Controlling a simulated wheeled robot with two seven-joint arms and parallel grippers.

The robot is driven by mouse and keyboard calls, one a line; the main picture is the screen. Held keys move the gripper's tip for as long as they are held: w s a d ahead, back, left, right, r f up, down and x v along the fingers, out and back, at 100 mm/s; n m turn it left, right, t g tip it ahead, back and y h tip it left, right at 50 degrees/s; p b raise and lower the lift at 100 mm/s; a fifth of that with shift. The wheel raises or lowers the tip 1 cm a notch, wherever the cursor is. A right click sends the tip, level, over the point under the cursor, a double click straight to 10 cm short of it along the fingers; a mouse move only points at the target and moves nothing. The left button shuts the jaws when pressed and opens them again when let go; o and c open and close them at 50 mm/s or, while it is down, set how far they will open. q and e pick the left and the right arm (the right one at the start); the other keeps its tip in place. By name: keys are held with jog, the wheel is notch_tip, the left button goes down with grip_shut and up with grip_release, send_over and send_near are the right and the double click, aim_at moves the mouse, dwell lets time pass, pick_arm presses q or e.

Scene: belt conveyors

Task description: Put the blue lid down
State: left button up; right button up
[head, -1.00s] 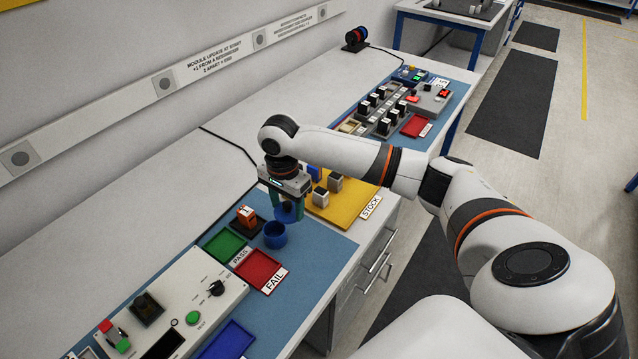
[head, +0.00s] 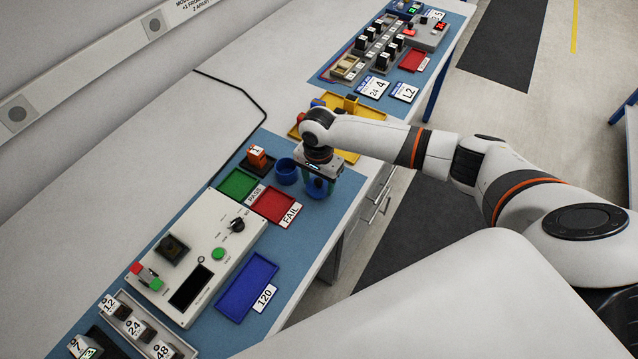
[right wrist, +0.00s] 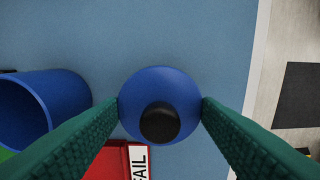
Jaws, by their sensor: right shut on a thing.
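The blue lid (right wrist: 160,86) is round with a black knob. It is between the green fingers of my right gripper (right wrist: 160,108), which is shut on it. In the head view my right gripper (head: 319,182) is low over the blue mat, and the lid (head: 317,189) shows partly between its fingers. I cannot tell whether the lid touches the mat. A blue open cup (head: 287,172) stands upright just left of the gripper; its empty-looking mouth also shows in the right wrist view (right wrist: 62,92). My left gripper is not in view.
A red FAIL tray (head: 272,203) and a green PASS tray (head: 237,184) lie close by. An orange block (head: 257,158) stands behind the cup. A yellow STOCK tray (head: 346,155) is beyond the gripper. Blue mat is free right of the lid, towards the table edge.

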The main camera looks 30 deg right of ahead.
aim_at(318, 181)
jog(key=shift+f, duration=1.1)
jog(key=shift+f, duration=0.1)
jog(key=o, duration=0.9)
jog(key=shift+o, duration=0.2)
notch_tip(318, 181, up, 12)
jog(key=shift+r+b, duration=0.15)
jog(key=shift+b, duration=0.45)
